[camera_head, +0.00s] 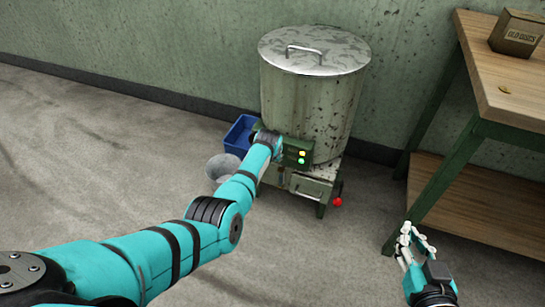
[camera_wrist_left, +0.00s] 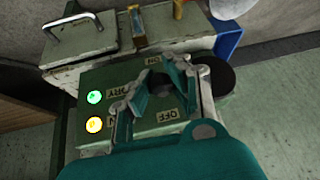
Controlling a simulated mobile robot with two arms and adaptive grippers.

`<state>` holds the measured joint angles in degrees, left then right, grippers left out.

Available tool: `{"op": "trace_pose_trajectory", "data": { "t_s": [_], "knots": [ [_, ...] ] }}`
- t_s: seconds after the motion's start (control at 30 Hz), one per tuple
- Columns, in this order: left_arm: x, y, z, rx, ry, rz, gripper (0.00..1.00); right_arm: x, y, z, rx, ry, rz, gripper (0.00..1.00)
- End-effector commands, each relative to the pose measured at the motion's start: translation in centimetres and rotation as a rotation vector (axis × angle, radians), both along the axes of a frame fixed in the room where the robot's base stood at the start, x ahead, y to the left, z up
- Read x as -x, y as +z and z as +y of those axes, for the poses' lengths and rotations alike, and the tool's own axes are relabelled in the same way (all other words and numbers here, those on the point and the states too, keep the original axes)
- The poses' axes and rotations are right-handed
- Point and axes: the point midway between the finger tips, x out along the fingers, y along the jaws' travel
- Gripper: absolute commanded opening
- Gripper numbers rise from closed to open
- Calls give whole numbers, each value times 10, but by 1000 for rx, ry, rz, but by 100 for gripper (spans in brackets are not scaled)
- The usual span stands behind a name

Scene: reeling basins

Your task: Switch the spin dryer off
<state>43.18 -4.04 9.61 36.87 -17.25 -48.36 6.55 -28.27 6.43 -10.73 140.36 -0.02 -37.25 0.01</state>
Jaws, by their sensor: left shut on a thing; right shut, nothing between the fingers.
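The spin dryer (camera_head: 310,105) is a worn grey-green drum with a metal lid, standing on a low base. Its green control panel (camera_head: 299,152) shows lit lamps; in the left wrist view the panel (camera_wrist_left: 103,78) has a green lamp (camera_wrist_left: 94,97), a yellow lamp (camera_wrist_left: 94,125) and upside-down labels, DRY and OFF readable, a third partly hidden. My left gripper (camera_wrist_left: 158,72) is shut on a dark knob (camera_wrist_left: 160,87) on the panel; the knob's pointing direction is unclear. In the head view my left wrist hides that gripper. My right gripper (camera_head: 414,240) is shut and empty, away from the dryer.
A blue bin (camera_head: 238,132) and a grey funnel-like vessel (camera_head: 222,167) stand left of the dryer. A red ball-shaped handle (camera_head: 337,201) sticks out at its lower right. A wooden table (camera_head: 500,82) with a brown box (camera_head: 516,33) stands at right. The floor at left is clear.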

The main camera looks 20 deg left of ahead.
Motion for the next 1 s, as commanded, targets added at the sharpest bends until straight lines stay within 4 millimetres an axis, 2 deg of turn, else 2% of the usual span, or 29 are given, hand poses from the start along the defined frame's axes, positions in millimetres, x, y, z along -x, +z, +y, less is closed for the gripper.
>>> {"op": "trace_pose_trajectory", "data": {
  "t_s": [0.07, 0.1, 0.3, 0.67, 0.83, 1.0],
  "knots": [
    [-5, 7, 5, -6, 3, -16, 0, 0, 0, 0, 0, 0, 0, 0],
    [-5, 7, 5, -7, 3, -17, 17, 0, 0, 0, 0, 0, 0, 0],
    [-4, 5, 3, -4, 2, -13, 43, 0, 0, 0, 0, 0, -1, 0],
    [0, 4, 0, -1, 1, -6, 44, 0, 0, 0, 0, 1, 1, 0],
    [6, 14, -1, -1, 1, -8, 44, 0, 0, 0, 0, 1, 0, 0],
    [18, 35, -4, -2, 2, -10, 44, 0, 0, 0, 0, 1, 0, 0]
  ]
}}
